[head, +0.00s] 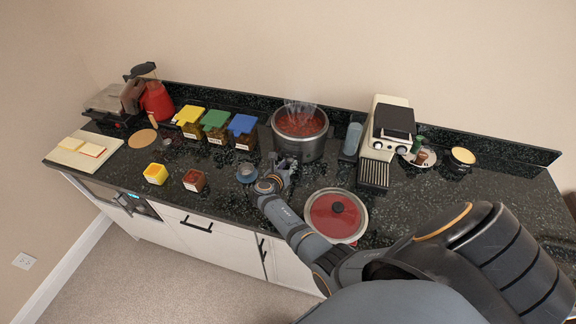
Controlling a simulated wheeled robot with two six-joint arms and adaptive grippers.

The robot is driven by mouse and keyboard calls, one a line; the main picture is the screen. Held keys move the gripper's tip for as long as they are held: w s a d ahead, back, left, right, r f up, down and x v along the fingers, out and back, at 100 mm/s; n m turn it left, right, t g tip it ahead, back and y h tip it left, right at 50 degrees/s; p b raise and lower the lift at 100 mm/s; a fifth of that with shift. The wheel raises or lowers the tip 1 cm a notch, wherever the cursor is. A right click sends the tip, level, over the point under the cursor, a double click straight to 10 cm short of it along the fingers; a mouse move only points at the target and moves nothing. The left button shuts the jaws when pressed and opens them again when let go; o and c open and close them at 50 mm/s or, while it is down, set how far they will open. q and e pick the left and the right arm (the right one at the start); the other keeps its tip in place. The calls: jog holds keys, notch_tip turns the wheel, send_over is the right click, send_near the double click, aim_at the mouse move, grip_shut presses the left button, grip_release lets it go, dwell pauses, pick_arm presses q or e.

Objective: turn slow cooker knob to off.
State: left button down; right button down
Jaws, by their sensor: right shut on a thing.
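The slow cooker (313,147) stands at the back middle of the dark counter, steaming, with red food inside and its lid off. My right arm reaches in from the lower right, and my right gripper (284,166) is at the lower front left of the cooker. It is shut at the cooker's front, where it covers the knob, so the knob and its setting are hidden. My left gripper is not in view.
The red lid (337,216) lies on the counter at the front, beside my forearm. A small blue-grey cup (246,172) is just left of the gripper. Jars with yellow, green and blue lids (242,125) stand left of the cooker. A coffee machine (388,128) stands to the right.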

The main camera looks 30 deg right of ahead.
jog(key=c, duration=1)
grip_release()
jog(key=v, duration=0.7)
jog(key=shift+s+a+r, duration=0.1)
jog(key=shift+a+r, duration=0.05)
jog(key=shift+a, duration=0.1)
jog(key=shift+d, duration=0.1)
